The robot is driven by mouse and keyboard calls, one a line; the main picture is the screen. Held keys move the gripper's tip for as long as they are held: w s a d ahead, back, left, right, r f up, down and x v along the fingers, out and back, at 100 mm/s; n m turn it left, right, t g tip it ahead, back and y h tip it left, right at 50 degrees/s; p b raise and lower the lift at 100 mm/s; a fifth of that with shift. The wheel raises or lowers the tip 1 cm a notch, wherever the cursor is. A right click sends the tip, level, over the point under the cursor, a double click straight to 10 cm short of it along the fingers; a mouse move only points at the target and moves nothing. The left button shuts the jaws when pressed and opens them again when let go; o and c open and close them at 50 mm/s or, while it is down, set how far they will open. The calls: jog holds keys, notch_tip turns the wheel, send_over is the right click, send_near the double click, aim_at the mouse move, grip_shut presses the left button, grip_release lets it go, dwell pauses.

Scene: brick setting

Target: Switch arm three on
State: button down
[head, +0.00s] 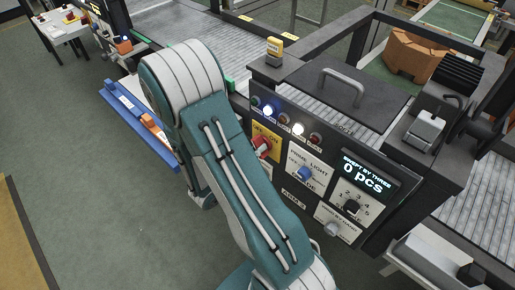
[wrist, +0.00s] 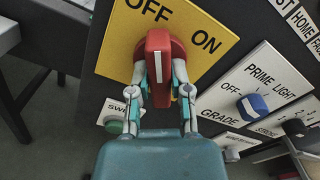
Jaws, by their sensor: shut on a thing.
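A red rotary switch (wrist: 159,58) sits on a yellow plate (wrist: 112,62) marked OFF and ON in the wrist view. The white line on its handle runs roughly up and down in the picture, below and between the two words. My gripper (wrist: 161,76) is shut on the red handle, one finger on each side. In the head view the red switch (head: 263,146) and yellow plate (head: 261,132) show on the black panel (head: 271,169), partly behind my arm. A plate reading ARM 3 (head: 293,197) is lower on the panel.
A blue PRIME LIGHT knob (wrist: 254,105) is right of the switch, and a green button (wrist: 116,127) is below left. A display (head: 366,180) reads "SWEPT BY THREE 0 pcs". Open floor lies left.

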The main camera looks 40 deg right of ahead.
jog(key=m, duration=0.4)
jog(key=shift+f+m, duration=0.15)
jog(key=shift+m, duration=0.15)
jog(key=m, duration=0.3)
jog(key=shift+m, duration=0.3)
jog(key=m, duration=0.3)
jog(key=shift+m, duration=2.1)
jog(key=c, duration=0.6)
grip_release()
jog(key=shift+o, duration=0.2)
